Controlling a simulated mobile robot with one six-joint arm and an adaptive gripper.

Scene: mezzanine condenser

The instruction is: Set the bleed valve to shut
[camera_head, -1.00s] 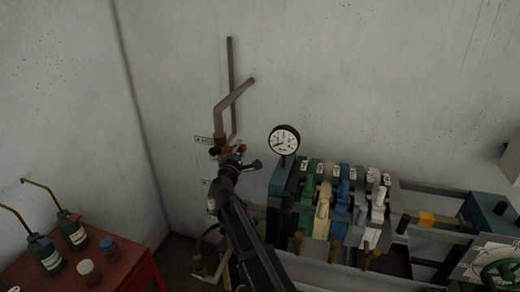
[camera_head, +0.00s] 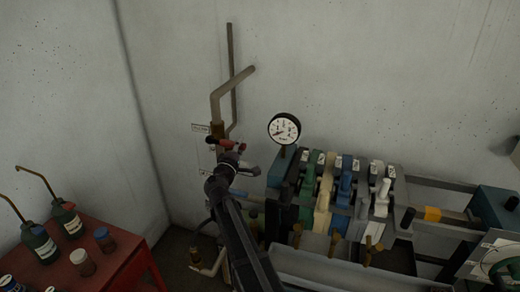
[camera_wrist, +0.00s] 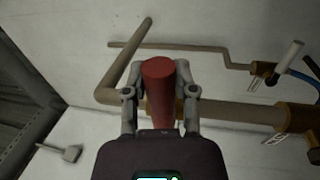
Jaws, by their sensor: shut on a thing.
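The bleed valve's red handle (camera_head: 226,143) shows on the brown pipe (camera_head: 214,103) near the back wall in the head view. My gripper (camera_head: 232,163) is at this handle. In the wrist view the red handle (camera_wrist: 159,88) stands as a thick cylinder between the two grey fingers of my gripper (camera_wrist: 160,78), which are shut on it. A horizontal brown pipe (camera_wrist: 235,111) runs behind it. My arm and gripper hide part of the valve body in the head view, and I cannot read the small wall label (camera_head: 200,128).
A round gauge (camera_head: 284,128) stands just right of the handle. A bank of coloured levers (camera_head: 345,190) fills the middle right. A red table (camera_head: 115,258) with bottles and oil cans is at the lower left.

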